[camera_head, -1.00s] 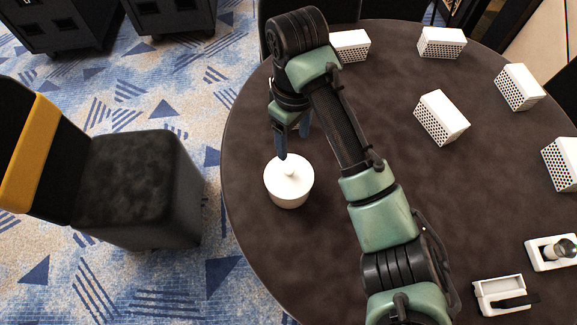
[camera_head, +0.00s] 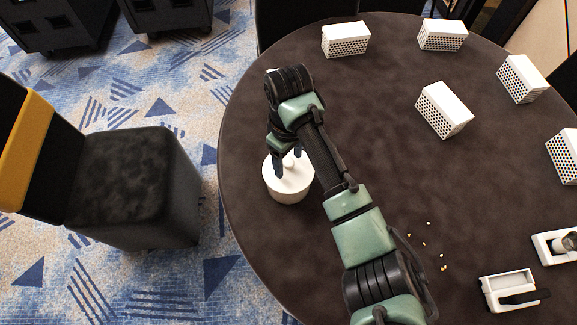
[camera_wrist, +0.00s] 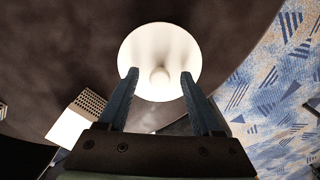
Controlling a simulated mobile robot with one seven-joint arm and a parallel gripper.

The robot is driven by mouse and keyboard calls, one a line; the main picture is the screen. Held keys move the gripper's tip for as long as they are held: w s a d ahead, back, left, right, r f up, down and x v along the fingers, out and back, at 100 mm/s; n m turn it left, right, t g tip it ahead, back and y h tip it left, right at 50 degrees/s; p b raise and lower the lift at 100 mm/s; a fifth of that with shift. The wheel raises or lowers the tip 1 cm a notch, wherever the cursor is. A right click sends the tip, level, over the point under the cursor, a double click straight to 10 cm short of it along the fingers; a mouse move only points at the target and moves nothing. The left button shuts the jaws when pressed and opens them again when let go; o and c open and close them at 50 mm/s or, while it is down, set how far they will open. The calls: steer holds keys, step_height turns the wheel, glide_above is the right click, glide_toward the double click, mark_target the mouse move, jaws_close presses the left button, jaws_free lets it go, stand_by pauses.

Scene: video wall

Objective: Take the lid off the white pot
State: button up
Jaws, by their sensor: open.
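The white pot (camera_head: 288,190) stands upright on the round dark table, near its left edge. Its white lid (camera_head: 273,174) is on top, with a small round knob (camera_head: 289,162) in the middle. In the wrist view the lid (camera_wrist: 150,45) fills the upper middle, and its knob (camera_wrist: 159,76) sits between my fingertips. My gripper (camera_head: 288,174) is over the pot, pointing down. Its two blue fingers stand apart on either side of the knob, and in the wrist view the gripper (camera_wrist: 158,76) shows gaps between fingers and knob.
Several white perforated boxes (camera_head: 346,40) stand around the far and right parts of the dark table (camera_head: 350,100). Two white holders (camera_head: 508,291) lie at the lower right. Small yellow bits (camera_head: 427,241) lie beside my arm. A black chair (camera_head: 130,180) stands left of the table.

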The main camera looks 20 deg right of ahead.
jaws_close()
stand_by(0.3)
